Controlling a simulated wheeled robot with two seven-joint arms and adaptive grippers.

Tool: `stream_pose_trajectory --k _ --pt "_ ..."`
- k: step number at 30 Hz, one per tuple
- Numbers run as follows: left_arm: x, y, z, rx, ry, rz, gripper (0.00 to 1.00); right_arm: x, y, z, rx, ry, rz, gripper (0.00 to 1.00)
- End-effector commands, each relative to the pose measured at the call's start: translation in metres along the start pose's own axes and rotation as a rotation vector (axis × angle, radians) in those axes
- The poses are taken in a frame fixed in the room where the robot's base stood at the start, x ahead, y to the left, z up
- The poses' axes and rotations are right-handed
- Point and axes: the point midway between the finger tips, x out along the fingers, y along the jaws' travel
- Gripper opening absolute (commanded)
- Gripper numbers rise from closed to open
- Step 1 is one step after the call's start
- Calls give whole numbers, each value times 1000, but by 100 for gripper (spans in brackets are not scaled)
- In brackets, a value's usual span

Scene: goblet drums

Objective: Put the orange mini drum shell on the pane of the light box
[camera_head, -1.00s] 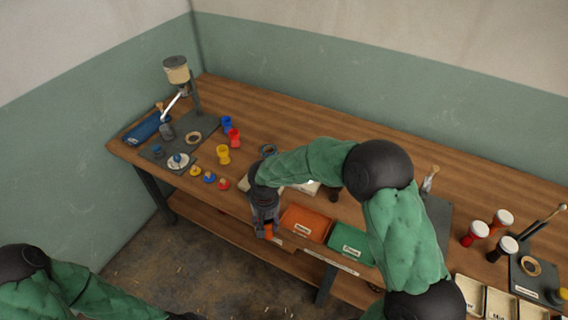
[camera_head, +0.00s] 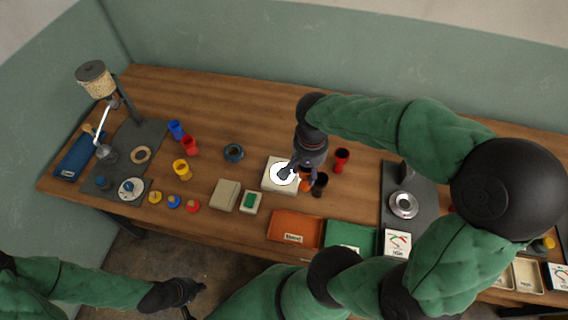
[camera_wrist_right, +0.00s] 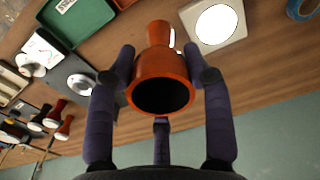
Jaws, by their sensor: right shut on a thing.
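The orange mini drum shell (camera_wrist_right: 158,64) is held in my right gripper (camera_wrist_right: 160,82), its wide open mouth facing the wrist camera. In the head view the shell (camera_head: 305,184) shows only partly below my right gripper (camera_head: 298,172), at the right edge of the light box (camera_head: 268,187). The light box is a pale square box with a bright round pane; the gripper covers part of it. In the wrist view the light box (camera_wrist_right: 236,31) lies beside the shell, with its pane clear. My left gripper (camera_head: 188,294) hangs in front of the table, its fingers unclear.
A green-topped small box (camera_head: 250,202) and a blue ring (camera_head: 233,152) are left. Orange (camera_head: 294,228) and green (camera_head: 350,235) trays lie in front. The table behind is clear.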

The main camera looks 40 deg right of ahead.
Motion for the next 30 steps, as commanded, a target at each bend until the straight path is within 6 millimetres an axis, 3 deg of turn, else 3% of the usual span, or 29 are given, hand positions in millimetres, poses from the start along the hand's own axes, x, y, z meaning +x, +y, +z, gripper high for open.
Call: stream_pose_trajectory --k 5,17,21,30 --pt "3 -1 0 -1 0 0 0 7 -7 -9 11 -2 2 18" --pt "15 -6 -1 0 1 0 0 44 -58 -67 8 -2 2 18" --pt "22 -8 -1 0 1 0 0 69 -70 -81 10 -3 2 18" --pt "26 -10 -1 0 1 0 0 92 -84 -97 10 0 1 18"
